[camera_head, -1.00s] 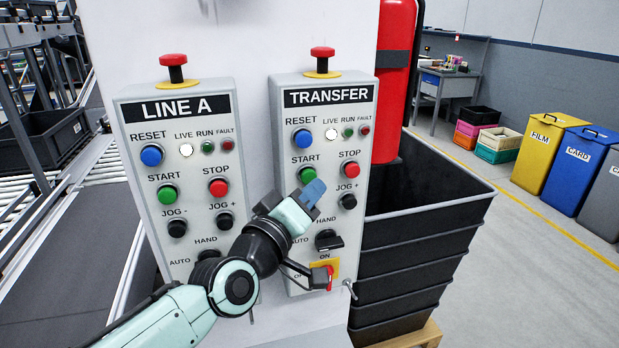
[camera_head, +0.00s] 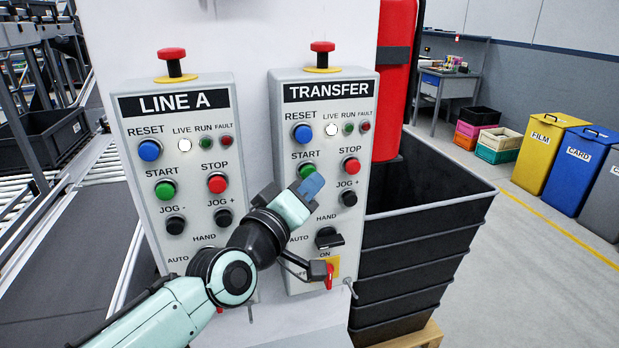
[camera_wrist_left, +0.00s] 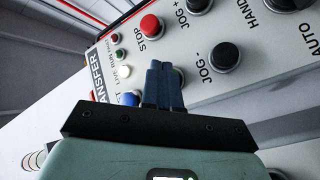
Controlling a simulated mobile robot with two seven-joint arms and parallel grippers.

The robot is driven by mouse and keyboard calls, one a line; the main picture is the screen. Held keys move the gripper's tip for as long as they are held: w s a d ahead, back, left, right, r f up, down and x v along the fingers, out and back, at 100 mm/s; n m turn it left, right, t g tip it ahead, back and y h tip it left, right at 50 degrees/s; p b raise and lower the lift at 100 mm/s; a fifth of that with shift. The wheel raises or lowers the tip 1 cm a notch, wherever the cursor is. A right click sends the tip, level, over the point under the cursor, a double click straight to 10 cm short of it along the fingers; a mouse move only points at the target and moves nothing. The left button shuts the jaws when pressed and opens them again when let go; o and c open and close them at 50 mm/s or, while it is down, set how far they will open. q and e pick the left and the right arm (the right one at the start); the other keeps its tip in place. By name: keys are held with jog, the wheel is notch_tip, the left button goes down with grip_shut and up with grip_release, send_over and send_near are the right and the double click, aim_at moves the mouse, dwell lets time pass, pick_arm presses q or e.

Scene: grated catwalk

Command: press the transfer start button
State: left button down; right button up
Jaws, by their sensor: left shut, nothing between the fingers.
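The transfer start button (camera_head: 306,170) is green and sits under the START label on the TRANSFER panel (camera_head: 284,113). My left gripper (camera_head: 313,183) is shut and empty. Its blue fingers overlap the lower right edge of the button in the head view; I cannot tell whether they touch it. In the left wrist view the closed fingers (camera_wrist_left: 161,82) point at the panel and cover most of the place where the start button sits. My right gripper is not in view.
Close around are the red STOP (camera_head: 351,166), blue RESET (camera_head: 302,134) and black JOG + (camera_head: 349,198) buttons. The LINE A panel (camera_head: 190,88) on the left has its own green start button (camera_head: 165,190). A black crate stack (camera_head: 420,240) stands to the right.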

pick_arm(q)
jog(key=shift+w+a+b, duration=0.25)
jog(key=shift+w+b, duration=0.55)
jog(key=shift+b, duration=0.35)
dwell(1.2)
jog(key=shift+s, duration=0.1)
jog(key=s+p, duration=0.2)
jog(key=p, duration=0.1)
jog(key=shift+d+p, duration=0.3)
jog(key=shift+d, duration=0.05)
dwell(0.3)
jog(key=shift+s, duration=0.1)
